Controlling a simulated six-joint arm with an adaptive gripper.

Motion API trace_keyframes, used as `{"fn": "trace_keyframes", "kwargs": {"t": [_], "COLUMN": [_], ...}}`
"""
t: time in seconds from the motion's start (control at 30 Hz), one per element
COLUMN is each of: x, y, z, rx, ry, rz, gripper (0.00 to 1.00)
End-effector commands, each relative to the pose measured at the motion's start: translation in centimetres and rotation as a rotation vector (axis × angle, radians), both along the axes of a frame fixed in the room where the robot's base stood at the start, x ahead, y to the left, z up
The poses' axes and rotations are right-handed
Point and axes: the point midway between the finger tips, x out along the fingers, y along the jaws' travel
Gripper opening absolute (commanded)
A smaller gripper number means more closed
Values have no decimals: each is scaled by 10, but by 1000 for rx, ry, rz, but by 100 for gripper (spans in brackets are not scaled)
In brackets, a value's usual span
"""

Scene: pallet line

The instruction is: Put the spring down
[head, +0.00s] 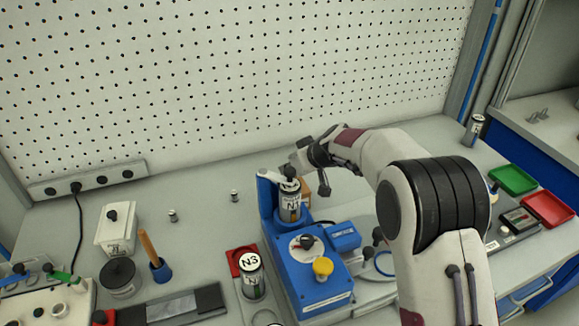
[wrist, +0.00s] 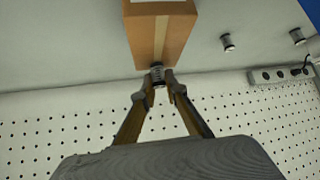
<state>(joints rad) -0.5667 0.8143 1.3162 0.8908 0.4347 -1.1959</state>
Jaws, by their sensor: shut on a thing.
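A small dark metal spring (wrist: 157,73) sits between the fingertips of my gripper (wrist: 158,84) in the wrist view. The gripper is shut on it. The spring is close to the end of a brown cardboard box (wrist: 160,35); I cannot tell whether they touch. In the head view my gripper (head: 293,168) is behind the blue machine, near the N1 canister (head: 290,204). The spring cannot be made out there.
Two similar small springs (head: 172,215) (head: 234,196) stand apart on the grey bench to the left. The blue machine (head: 306,270) stands in front, with an N3 canister (head: 252,278) beside it. A perforated wall (head: 230,80) closes the back. Bench around the small springs is clear.

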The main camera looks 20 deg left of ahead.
Motion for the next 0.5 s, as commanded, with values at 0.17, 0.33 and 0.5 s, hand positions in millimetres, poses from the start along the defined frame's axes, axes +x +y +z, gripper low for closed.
{"fn": "trace_keyframes", "kwargs": {"t": [0.17, 0.33, 0.5], "x": [0, 0, 0], "y": [0, 0, 0], "z": [-2, -2, -2], "rx": [0, 0, 0], "ry": [0, 0, 0], "rz": [0, 0, 0], "gripper": [29, 29, 29]}}
